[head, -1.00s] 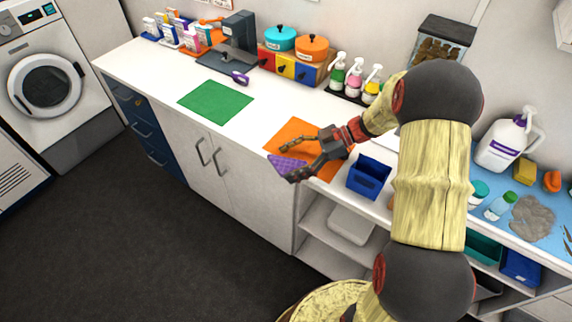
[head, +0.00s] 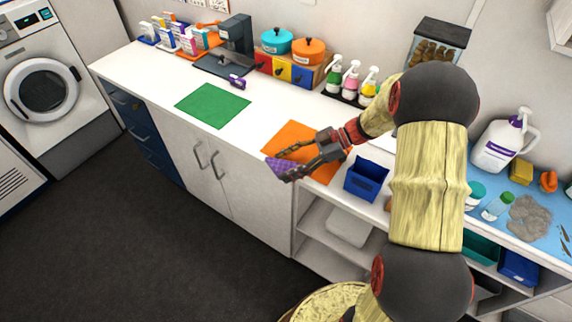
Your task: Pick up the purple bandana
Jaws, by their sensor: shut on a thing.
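The purple bandana (head: 281,168) is at the front left edge of the orange mat (head: 289,135) on the white counter. My gripper (head: 280,165) reaches in from the right, over the mat, and its fingers are shut on the bandana. The fingers hide part of the cloth. I cannot tell from this view whether the bandana is clear of the mat.
A blue bin (head: 366,180) stands just right of the orange mat. Spray bottles (head: 351,80) and lidded pots (head: 309,51) stand at the back. A small purple-and-white item (head: 237,82) lies near the green mat.

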